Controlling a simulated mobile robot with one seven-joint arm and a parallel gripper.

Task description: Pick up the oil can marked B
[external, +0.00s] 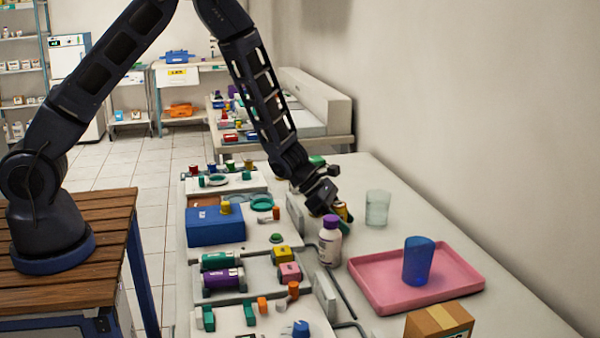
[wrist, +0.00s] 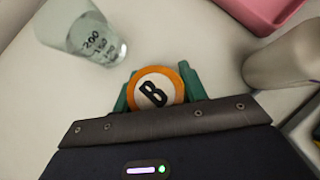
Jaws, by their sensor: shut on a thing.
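The oil can marked B (wrist: 155,91) shows in the wrist view as an orange round top with a white disc and a black B. My gripper (wrist: 154,92) is shut on it, with a green finger on each side. In the external view the can (external: 341,211) is a small yellow-orange shape, mostly hidden by my gripper (external: 335,213). It is at the counter, between the white bottle with a purple cap and the clear beaker. I cannot tell whether its base touches the counter.
The clear beaker (external: 377,208) stands to the right, and the purple-capped bottle (external: 330,242) is close in front. A pink tray (external: 365,268) holds a blue cup (external: 419,261). A cardboard box (external: 440,320) is at the near edge. Racks with small items fill the left side.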

